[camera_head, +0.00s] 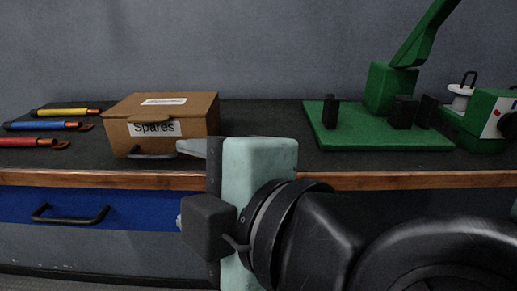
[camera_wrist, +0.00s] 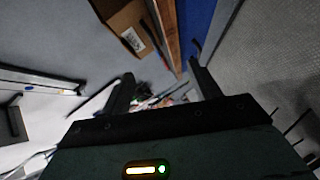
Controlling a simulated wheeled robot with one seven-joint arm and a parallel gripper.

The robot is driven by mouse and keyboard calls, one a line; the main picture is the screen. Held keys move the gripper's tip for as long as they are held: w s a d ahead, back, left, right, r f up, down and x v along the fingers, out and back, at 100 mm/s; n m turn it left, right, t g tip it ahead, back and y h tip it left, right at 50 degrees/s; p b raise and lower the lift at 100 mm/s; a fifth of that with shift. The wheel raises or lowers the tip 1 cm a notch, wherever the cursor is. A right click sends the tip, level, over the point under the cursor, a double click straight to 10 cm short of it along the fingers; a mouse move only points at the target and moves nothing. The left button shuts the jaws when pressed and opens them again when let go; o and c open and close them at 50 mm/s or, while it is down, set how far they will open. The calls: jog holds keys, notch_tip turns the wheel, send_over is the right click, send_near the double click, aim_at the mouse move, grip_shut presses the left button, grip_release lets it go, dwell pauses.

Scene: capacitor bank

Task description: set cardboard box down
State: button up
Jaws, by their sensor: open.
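The cardboard box (camera_head: 168,112) sits upright and closed on the dark bench top, left of centre in the head view. It has a "Spares" label, a white label on its lid and a black handle (camera_head: 152,155) low on its front. In the wrist view, part of the box (camera_wrist: 122,20) shows at the top, beyond my fingers. My gripper (camera_head: 192,147) is at the bench's front edge, just right of the box's front in the head view. In the wrist view, my gripper (camera_wrist: 160,70) has its fingers spread, with nothing between them.
The workbench (camera_head: 250,180) has a wooden front edge and a blue drawer (camera_head: 90,210) with a black handle. Several coloured tools (camera_head: 45,126) lie left of the box. A green fixture (camera_head: 380,140) with black blocks stands right. Bare bench top lies between box and fixture.

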jog(key=d+f+m+g+h, duration=0.2)
jog(key=f+m+g, duration=0.1)
jog(key=f, duration=0.2)
jog(key=d+f+m+g+h, duration=0.1)
jog(key=d+f+m+g, duration=0.25)
jog(key=f, duration=0.25)
jog(key=s+d+f+m+g+h, duration=0.1)
jog(key=d+f+m+g+h, duration=0.1)
jog(key=d, duration=0.4)
jog(key=s+d+f+m+g+h, duration=0.1)
jog(key=d+f+m+g+h, duration=0.1)
jog(key=d+m+h, duration=0.2)
jog(key=d+m, duration=0.2)
jog(key=shift+s+d+f+g, duration=0.2)
jog(key=shift+d+f+g, duration=0.15)
jog(key=shift+d+f, duration=0.05)
jog(key=shift+r+m, duration=0.1)
jog(key=shift+m, duration=0.15)
notch_tip(320, 180, up, 21)
jog(key=p, duration=2)
jog(key=shift+f+p, duration=0.2)
jog(key=shift+p, duration=0.2)
